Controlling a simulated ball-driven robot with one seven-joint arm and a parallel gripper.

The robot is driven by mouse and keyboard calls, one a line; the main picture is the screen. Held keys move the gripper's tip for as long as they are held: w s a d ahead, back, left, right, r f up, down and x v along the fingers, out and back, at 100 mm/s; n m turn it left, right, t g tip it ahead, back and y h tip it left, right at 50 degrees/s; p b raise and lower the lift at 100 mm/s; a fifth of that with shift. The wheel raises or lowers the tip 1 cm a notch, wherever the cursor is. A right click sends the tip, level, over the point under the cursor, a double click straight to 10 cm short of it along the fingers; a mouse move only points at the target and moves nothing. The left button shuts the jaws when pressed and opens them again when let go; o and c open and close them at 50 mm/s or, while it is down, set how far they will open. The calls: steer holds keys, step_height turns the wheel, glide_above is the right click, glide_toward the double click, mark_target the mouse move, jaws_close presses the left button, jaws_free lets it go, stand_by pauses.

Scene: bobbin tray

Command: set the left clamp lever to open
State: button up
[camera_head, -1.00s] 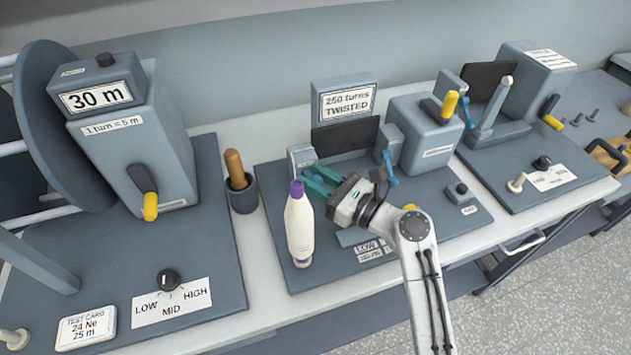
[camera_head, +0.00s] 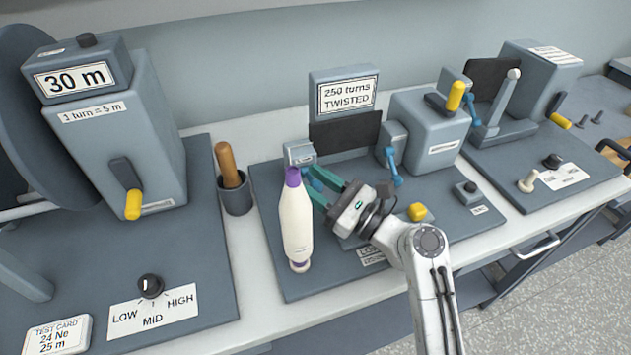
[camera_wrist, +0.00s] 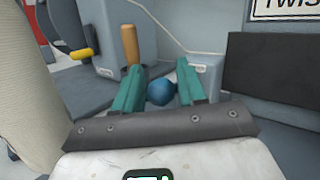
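The left clamp (camera_head: 300,153) is a small grey block at the left of the twist tester. Its blue lever (camera_head: 316,183) is mostly hidden by my fingers; in the wrist view its round blue knob (camera_wrist: 160,92) shows between them. My gripper (camera_head: 318,184) has teal fingers, which also show in the wrist view (camera_wrist: 161,88). They are spread on either side of the knob, with gaps visible. The clamp block also shows in the wrist view (camera_wrist: 206,70), behind the right finger. I cannot read any open or closed marking.
A white bobbin with a purple tip (camera_head: 296,225) stands close left of my gripper. A cup (camera_head: 235,197) with a wooden-handled tool stands behind it.

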steer(key=shift+o, duration=1.2)
steer(key=shift+d, duration=0.15)
steer(key=b+v, duration=0.1)
steer(key=v, duration=0.9)
steer(key=shift+s+d+b, duration=0.15)
steer(key=shift+d+b, duration=0.05)
steer(key=shift+b, duration=0.1)
steer(key=shift+s+d, duration=0.1)
